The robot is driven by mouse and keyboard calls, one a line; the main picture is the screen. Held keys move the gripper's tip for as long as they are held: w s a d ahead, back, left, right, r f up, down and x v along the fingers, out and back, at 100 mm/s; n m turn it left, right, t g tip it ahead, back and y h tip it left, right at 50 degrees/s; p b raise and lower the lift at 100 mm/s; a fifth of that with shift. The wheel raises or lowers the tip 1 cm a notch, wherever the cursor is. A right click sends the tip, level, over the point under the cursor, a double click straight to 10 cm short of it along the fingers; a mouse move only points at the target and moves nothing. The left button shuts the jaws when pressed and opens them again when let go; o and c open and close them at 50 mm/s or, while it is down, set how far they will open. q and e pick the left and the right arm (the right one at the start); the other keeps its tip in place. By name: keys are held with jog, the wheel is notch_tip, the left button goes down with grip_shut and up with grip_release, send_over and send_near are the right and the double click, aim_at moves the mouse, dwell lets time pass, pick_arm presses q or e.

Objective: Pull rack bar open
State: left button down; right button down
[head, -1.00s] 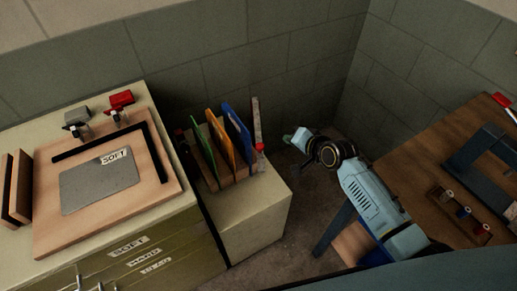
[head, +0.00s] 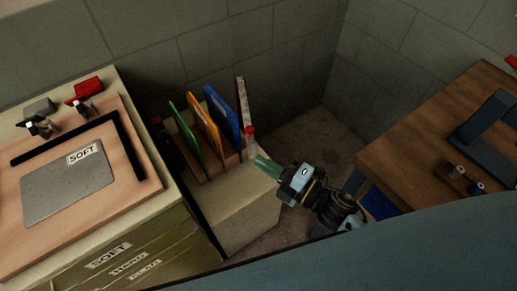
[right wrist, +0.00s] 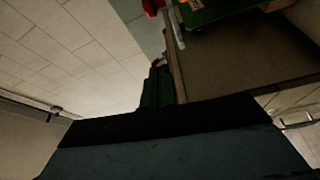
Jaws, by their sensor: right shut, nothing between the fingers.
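The rack (head: 222,166) is a wooden stand on a low pale cabinet, holding a green, an orange and a blue panel upright. At its right end stands a narrow pale, speckled bar (head: 241,98), with a red tip (head: 249,131) on a short post in front of it. My right gripper (head: 259,163), with green fingers, is shut and empty just below and right of the red tip. Contact is not clear. In the right wrist view, a red piece (right wrist: 151,7) and a grey rod (right wrist: 174,27) show beyond my dark green fingers (right wrist: 157,88). My left gripper is out of view.
A bench on the left carries a wooden board (head: 130,185) with a grey sheet marked SOFT (head: 68,190) and red and grey clamps. A brown table (head: 420,140) stands at right. Floor shows between them, and block walls close the back.

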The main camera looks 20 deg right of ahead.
aim_at(251, 147)
jog(key=x, duration=0.9)
jog(key=shift+w+d+f, duration=0.1)
jog(key=shift+w+d, duration=0.1)
jog(key=shift+d, duration=0.85)
jog(key=shift+w+d, duration=0.2)
jog(key=shift+d, duration=0.8)
jog(key=d+n+g+y, duration=0.1)
jog(key=d, duration=0.6)
jog(key=shift+n+y+b, duration=0.3)
jog(key=shift+y+b, duration=0.05)
jog(key=shift+y, duration=0.05)
